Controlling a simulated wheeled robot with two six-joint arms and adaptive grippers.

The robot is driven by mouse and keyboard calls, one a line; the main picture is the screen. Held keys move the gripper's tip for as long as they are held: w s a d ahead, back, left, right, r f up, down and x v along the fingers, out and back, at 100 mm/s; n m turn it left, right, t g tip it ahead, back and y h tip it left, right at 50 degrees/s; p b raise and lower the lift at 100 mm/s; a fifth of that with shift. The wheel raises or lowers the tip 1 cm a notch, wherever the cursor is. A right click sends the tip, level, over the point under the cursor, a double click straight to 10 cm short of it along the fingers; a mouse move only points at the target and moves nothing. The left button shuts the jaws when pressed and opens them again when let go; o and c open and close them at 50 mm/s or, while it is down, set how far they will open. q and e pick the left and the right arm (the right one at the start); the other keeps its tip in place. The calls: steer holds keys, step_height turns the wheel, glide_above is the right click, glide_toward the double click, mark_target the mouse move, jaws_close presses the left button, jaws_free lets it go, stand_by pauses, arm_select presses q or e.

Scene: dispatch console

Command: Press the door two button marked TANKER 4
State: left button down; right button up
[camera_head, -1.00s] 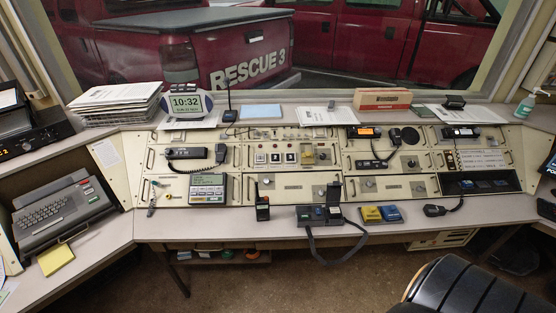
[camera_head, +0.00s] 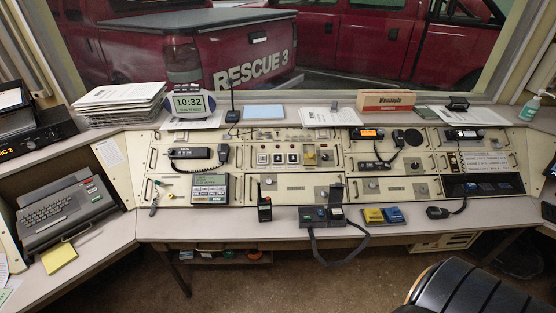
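A row of three small square buttons sits on the cream console panel (camera_head: 310,187), left of its middle. They are the left button (camera_head: 263,159), the middle button (camera_head: 278,159) and the right button (camera_head: 293,159). Their labels are too small to read, so I cannot tell which one is marked TANKER 4. Nothing covers them. Neither of my grippers is in view.
A grey metal plate with a knob (camera_head: 325,155) is just right of the buttons. A corded handset (camera_head: 196,154) is to their left. A handheld radio (camera_head: 265,204) and a black strapped unit (camera_head: 322,214) stand on the desk in front. A dark chair (camera_head: 480,290) is at the lower right.

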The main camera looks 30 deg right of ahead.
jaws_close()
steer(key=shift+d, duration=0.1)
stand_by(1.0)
